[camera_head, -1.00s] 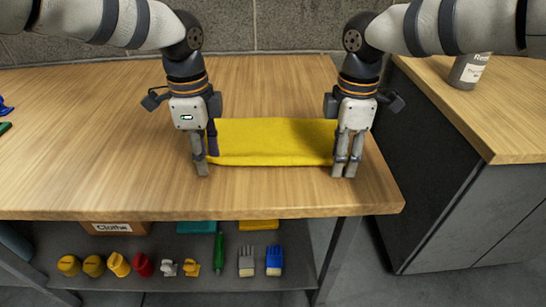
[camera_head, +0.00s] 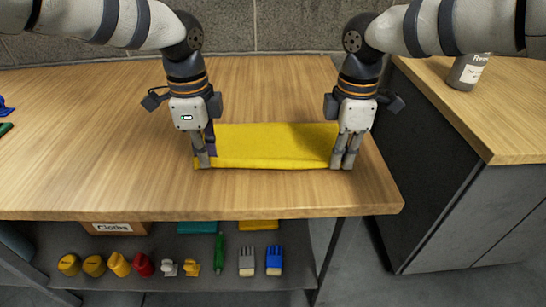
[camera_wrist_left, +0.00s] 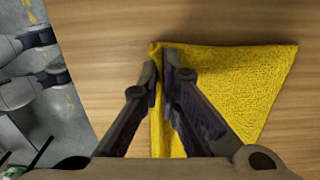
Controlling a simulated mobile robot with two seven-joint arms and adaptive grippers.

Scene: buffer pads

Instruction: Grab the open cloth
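The open yellow cloth (camera_head: 270,146) lies spread on the wooden table near its front edge, and it also shows in the left wrist view (camera_wrist_left: 238,85). My left gripper (camera_head: 203,163) points down at the cloth's front left corner. In the left wrist view its fingertips (camera_wrist_left: 162,66) are close together with a narrow strip of yellow between them, so it looks shut on the cloth's edge. My right gripper (camera_head: 342,164) points down at the cloth's front right corner. Its fingers look close together, but whether cloth is pinched between them is unclear.
The wooden table (camera_head: 90,150) is clear around the cloth. A shelf below holds a box labelled Cloths (camera_head: 113,229), gloves (camera_head: 273,260), a green tool (camera_head: 219,252) and several small items. A side cabinet at the right carries a bottle (camera_head: 469,71).

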